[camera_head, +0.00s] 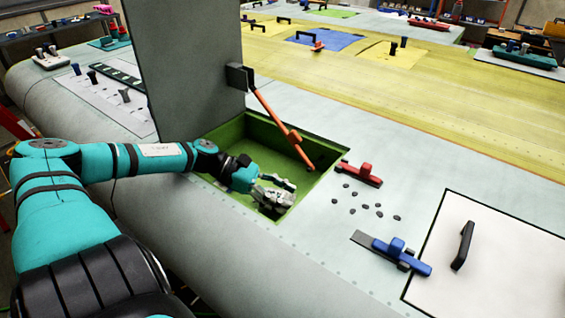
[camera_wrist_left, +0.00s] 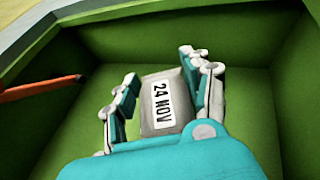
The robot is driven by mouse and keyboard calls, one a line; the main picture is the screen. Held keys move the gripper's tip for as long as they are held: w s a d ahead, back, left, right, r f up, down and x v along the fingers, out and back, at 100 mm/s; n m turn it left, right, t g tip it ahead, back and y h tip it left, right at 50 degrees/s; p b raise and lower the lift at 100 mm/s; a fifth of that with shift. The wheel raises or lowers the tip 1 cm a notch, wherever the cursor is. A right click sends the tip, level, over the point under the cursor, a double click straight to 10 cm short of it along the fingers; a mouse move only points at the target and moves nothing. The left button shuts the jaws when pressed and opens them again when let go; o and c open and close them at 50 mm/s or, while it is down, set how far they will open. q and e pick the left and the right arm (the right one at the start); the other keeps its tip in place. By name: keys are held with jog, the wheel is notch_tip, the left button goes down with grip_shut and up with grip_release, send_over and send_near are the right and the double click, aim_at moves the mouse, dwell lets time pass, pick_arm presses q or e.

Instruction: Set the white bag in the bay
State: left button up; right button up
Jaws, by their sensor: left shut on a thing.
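The bay (camera_head: 235,134) is a green-lined recess in the wing, with a grey lid (camera_head: 185,60) standing up at its back left. My left gripper (camera_head: 283,190) reaches down into the bay near its front corner. In the left wrist view the gripper (camera_wrist_left: 160,95) is shut on the white bag (camera_wrist_left: 152,127), a pale grey-white bag with a "24 NOV" label, held between its fingers over the green floor. Whether the bag touches the floor I cannot tell. In the head view the bag is mostly hidden by the gripper. My right gripper is not in view.
An orange strut (camera_head: 277,117) runs from the lid into the bay; it also shows in the left wrist view (camera_wrist_left: 40,88). A red clamp (camera_head: 358,174), several dark pebble-like bits (camera_head: 365,207) and a blue clamp (camera_head: 393,254) lie right of the bay, near a white panel (camera_head: 500,260) with a black handle.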

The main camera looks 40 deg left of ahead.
pick_arm(q)
jog(key=shift+f, duration=0.25)
jog(key=o, duration=1.2)
jog(key=shift+s+d+f, duration=0.1)
jog(key=shift+s+f, duration=0.05)
jog(key=shift+c, duration=0.2)
jog(key=shift+r, duration=0.35)
jog(key=p+v, duration=0.3)
jog(key=r+p+v, duration=0.1)
jog(key=p+v, duration=0.2)
jog(key=v, duration=0.1)
jog(key=shift+a, duration=0.35)
